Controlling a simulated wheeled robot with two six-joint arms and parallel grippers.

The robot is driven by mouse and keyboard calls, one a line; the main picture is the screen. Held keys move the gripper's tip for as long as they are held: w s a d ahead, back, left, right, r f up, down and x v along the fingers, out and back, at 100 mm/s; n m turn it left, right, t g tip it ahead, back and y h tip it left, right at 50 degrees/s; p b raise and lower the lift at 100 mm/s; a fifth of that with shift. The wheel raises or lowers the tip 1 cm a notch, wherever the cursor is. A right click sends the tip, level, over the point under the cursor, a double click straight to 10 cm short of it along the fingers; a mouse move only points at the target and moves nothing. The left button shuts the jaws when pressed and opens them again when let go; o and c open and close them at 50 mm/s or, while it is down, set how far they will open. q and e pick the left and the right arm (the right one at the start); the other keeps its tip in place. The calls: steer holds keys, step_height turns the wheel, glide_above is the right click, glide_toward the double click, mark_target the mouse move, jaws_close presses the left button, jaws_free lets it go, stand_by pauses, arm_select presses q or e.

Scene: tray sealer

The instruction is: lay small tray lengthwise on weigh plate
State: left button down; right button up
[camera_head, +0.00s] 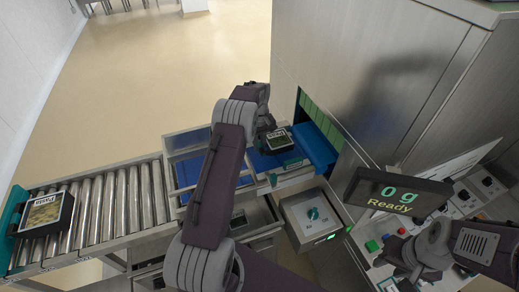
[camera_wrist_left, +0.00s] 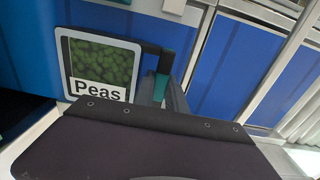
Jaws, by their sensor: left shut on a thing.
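The small tray (camera_head: 277,140) is black with a printed film lid and sits at my left gripper (camera_head: 266,124), over the blue surface before the machine opening. In the left wrist view the tray (camera_wrist_left: 102,62) shows green peas and a "Peas" label. My left gripper is shut on its edge; a teal finger part (camera_wrist_left: 161,86) shows beside it. The display (camera_head: 403,192) reads "0 g Ready". The blue surface (camera_head: 262,163) below the tray seems to be the weigh plate; I cannot tell whether the tray touches it. My right gripper (camera_head: 408,268) is low at the right, its jaws unclear.
Another labelled tray (camera_head: 46,212) lies on the roller conveyor (camera_head: 110,205) at the left. A steel machine housing (camera_head: 370,75) with green strips (camera_head: 318,116) in its opening stands at the right. A grey box with a teal knob (camera_head: 312,214) and a button panel are in front.

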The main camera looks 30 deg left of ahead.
mark_target(259, 156)
arm_select(q)
step_height(259, 156, down, 3)
steer(key=shift+p, duration=0.4)
steer(key=shift+w+a+f, duration=0.1)
steer(key=shift+w+f, duration=0.15)
steer(key=shift+f, duration=0.15)
steer(key=shift+s, duration=0.2)
steer(key=c, duration=1.5)
jaws_free()
steer(key=shift+o, duration=0.7)
steer(key=shift+w+f, duration=0.1)
